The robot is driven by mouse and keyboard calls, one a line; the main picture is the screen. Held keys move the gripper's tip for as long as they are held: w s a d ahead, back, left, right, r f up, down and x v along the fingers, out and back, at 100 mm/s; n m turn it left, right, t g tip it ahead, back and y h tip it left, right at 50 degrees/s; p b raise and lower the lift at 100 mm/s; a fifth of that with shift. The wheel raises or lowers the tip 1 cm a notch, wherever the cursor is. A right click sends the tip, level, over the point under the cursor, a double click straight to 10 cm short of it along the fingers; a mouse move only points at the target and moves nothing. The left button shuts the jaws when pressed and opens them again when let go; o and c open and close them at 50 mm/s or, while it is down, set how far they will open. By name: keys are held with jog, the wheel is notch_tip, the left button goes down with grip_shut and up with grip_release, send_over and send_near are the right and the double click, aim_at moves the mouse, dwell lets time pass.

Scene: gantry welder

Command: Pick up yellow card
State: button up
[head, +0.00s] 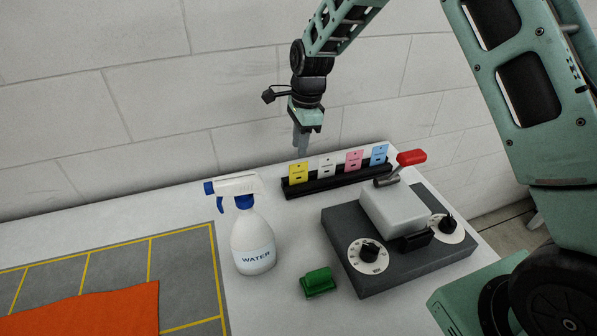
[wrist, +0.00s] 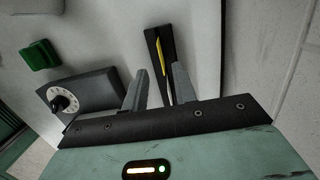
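The yellow card (head: 298,173) stands upright in the left end of a black rack (head: 325,187), beside a white card (head: 326,166), a pink card (head: 354,160) and a blue card (head: 379,154). My gripper (head: 301,152) points down just above the yellow card in the head view. In the wrist view my gripper (wrist: 159,72) is open, its two fingers apart with nothing held between them. The yellow card (wrist: 160,52) shows edge-on beyond the gap, in the rack (wrist: 152,38).
A white spray bottle (head: 252,240) labelled WATER stands left of the rack. A grey control box (head: 395,262) with dials and a red-handled lever (head: 411,158) is at the right. A green block (head: 318,282) and orange cloth (head: 90,312) lie in front. A wall rises behind.

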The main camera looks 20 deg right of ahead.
aim_at(299, 166)
jog(key=f, duration=0.2)
jog(key=shift+a+f, duration=0.2)
jog(key=shift+f, duration=0.2)
jog(key=shift+f+p, duration=1.4)
jog(key=shift+f, duration=1.25)
jog(key=shift+c, duration=0.3)
grip_shut()
